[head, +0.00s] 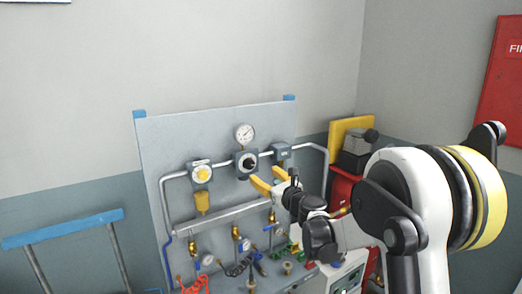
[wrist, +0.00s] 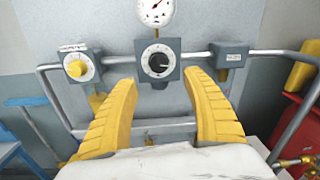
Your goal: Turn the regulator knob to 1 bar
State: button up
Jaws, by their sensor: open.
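The regulator knob (head: 248,162) is a round black knob on a dark grey square box on the upright grey panel. In the wrist view the knob (wrist: 158,62) is ahead, above and between my fingertips. The pressure gauge (head: 244,133) sits right above it; it also shows in the wrist view (wrist: 156,10), cut by the top edge, and its reading is too small to tell. My gripper (head: 266,180) has yellow fingers and is open and empty, below and slightly right of the knob in the head view. In the wrist view my gripper (wrist: 163,90) spreads its fingers apart, not touching the knob.
A box with a yellow knob (head: 201,174) is left of the regulator, and a small grey box (head: 281,151) is right; pipes join them. A horizontal bar (head: 222,216) crosses below. Hoses and small gauges hang lower. A blue-topped rail (head: 63,229) stands left.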

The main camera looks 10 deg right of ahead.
aim_at(250, 164)
jog(key=x, duration=1)
jog(key=shift+w+a, duration=0.2)
jog(key=shift+w, duration=0.05)
jog(key=shift+s, duration=0.1)
jog(key=c, duration=1.2)
